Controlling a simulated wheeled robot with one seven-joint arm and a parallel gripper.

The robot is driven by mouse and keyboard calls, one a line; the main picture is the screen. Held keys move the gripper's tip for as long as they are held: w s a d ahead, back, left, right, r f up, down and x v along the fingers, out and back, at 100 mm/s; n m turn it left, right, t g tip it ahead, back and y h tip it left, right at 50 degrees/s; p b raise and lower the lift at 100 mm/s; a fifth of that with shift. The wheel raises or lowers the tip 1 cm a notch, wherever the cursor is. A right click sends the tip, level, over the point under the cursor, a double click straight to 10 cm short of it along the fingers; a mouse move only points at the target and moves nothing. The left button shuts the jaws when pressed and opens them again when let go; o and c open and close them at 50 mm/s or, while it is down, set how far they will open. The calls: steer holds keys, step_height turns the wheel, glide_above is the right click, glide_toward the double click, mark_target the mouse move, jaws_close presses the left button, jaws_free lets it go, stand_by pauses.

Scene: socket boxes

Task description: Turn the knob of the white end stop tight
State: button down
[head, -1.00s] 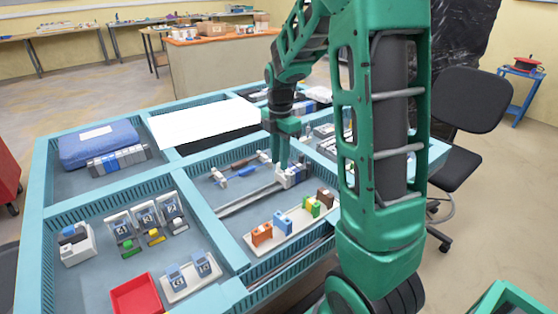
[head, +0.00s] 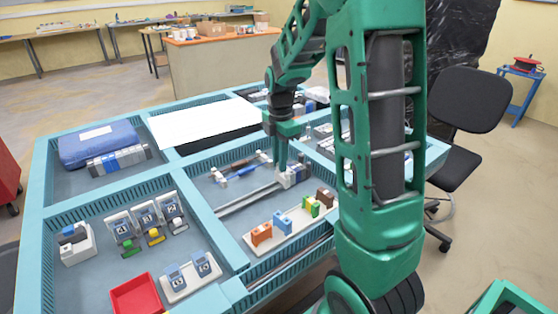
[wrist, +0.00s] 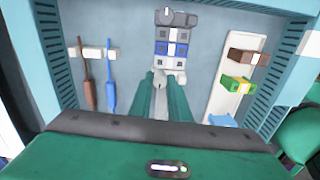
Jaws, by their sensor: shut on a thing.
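The white end stop (wrist: 166,66) sits at the near end of a row of grey, blue and white blocks on a metal rail (wrist: 161,104). In the head view the end stop (head: 284,180) shows beside my gripper (head: 281,163), which points straight down. In the wrist view my gripper (wrist: 161,84) has its two green fingers on either side of the rail line, their tips at the near side of the end stop. It is shut on the small white knob (wrist: 158,84), which is mostly hidden between the tips.
Two screwdrivers (wrist: 110,92) lie on white holders to the left in the wrist view. A white strip (wrist: 222,90) with brown, green-yellow and blue terminal blocks lies to the right. Teal compartment walls (wrist: 47,50) enclose this area. A red tray (head: 134,295) is at the front left.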

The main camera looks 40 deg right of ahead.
steer(key=m, duration=0.4)
steer(key=shift+w+r+m, duration=0.1)
steer(key=shift+w+m, duration=0.05)
steer(key=shift+m, duration=0.15)
steer(key=m, duration=0.4)
steer(key=shift+m, duration=0.3)
steer(key=m, duration=0.4)
steer(key=shift+w+m, duration=0.1)
steer(key=shift+m, duration=0.2)
steer(key=m, duration=1.4)
steer(key=shift+a, duration=0.1)
steer(key=m, duration=0.4)
steer(key=shift+r+m, duration=0.1)
steer(key=shift+m, duration=1.5)
